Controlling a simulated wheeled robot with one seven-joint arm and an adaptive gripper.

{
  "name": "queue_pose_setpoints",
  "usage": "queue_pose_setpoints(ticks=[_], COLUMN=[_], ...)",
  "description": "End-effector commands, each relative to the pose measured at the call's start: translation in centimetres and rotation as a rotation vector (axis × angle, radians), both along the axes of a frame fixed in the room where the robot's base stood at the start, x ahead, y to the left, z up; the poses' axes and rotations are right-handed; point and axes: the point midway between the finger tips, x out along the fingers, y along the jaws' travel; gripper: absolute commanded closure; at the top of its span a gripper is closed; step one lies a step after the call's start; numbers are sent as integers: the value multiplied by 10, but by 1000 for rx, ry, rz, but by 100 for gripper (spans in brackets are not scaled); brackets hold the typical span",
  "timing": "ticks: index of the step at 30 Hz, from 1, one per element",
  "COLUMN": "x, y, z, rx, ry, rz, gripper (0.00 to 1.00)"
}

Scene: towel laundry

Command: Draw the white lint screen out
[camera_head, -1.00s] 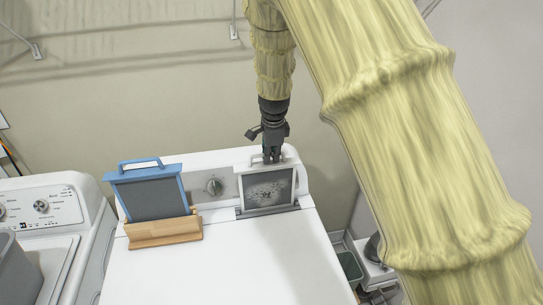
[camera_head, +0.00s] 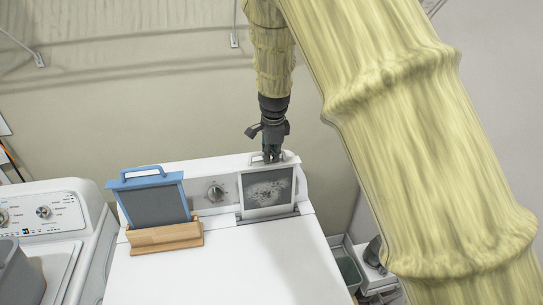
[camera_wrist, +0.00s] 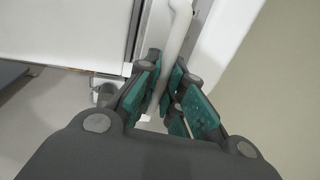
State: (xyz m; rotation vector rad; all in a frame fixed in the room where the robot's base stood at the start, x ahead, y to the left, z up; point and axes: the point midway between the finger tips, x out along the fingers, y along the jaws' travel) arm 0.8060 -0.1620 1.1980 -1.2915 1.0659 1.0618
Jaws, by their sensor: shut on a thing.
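The white lint screen (camera_head: 267,190) stands upright at the slot (camera_head: 268,217) in the top of the white dryer. Its dark mesh shows a patch of grey lint, and its lower edge is at the slot. My gripper (camera_head: 268,155) is above it, pointing down, shut on the handle at the screen's top edge. In the wrist view the white handle (camera_wrist: 178,40) runs between the green-padded fingers of my gripper (camera_wrist: 171,92). Whether the screen's bottom is still inside the slot is hard to tell.
A blue-framed screen (camera_head: 155,200) stands in a wooden holder (camera_head: 165,237) on the dryer top (camera_head: 235,265), left of a control knob (camera_head: 215,193). A washer (camera_head: 45,225) is at left. A bin (camera_head: 348,270) stands right of the dryer. The dryer's front top is clear.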

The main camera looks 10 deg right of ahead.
Motion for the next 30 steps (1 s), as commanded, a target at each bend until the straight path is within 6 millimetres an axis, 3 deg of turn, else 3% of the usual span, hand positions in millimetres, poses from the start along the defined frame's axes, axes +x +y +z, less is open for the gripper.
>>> queue_pose_setpoints(ticks=[16,30], x=[1,1], y=[0,0], z=[33,39], rx=[-1,0], ry=[-3,-2], rz=[0,0], gripper=[100,100])
